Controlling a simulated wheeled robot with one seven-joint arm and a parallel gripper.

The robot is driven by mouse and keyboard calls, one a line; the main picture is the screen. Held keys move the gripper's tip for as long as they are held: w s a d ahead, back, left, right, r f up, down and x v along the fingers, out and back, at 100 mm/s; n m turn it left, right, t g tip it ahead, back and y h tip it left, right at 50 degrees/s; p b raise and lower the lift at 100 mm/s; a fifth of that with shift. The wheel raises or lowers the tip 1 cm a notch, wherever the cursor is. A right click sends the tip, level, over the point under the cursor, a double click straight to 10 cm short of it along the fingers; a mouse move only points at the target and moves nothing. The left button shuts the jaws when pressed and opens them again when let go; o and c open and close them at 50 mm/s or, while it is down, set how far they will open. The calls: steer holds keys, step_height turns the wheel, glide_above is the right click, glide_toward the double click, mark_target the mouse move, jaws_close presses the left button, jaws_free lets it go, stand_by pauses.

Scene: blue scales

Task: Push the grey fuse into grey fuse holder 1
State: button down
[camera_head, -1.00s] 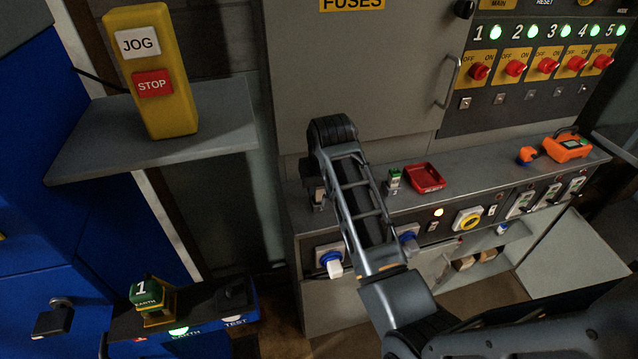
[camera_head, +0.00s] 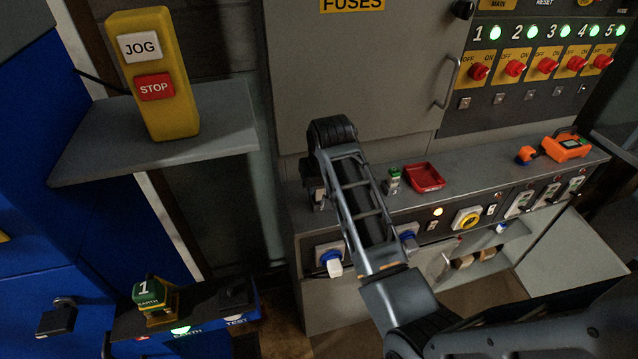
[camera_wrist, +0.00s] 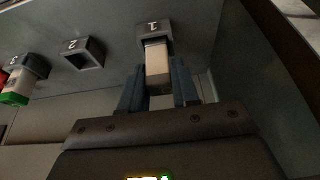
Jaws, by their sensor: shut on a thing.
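In the wrist view the grey fuse (camera_wrist: 158,66) is a pale block between the two fingers of my gripper (camera_wrist: 159,90). The gripper is shut on it. Its far end is at the mouth of grey fuse holder 1 (camera_wrist: 154,30), a square grey socket marked 1. I cannot tell how deep the fuse sits in it.
Holder 2 (camera_wrist: 84,53) is empty beside holder 1. A green-and-white fuse (camera_wrist: 16,88) stands in holder 3; it also shows in the head view (camera_head: 394,179). A red tray (camera_head: 428,177) and an orange device (camera_head: 566,147) lie farther right on the bench.

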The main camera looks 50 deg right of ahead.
steer(key=shift+f, duration=0.6)
stand_by(0.6)
steer(key=c, duration=0.8)
jaws_free()
steer(key=shift+o, duration=0.2)
steer(key=v, duration=0.7)
steer(key=shift+r+b, duration=0.35)
steer(key=shift+r, duration=0.05)
steer(key=shift+s, duration=0.1)
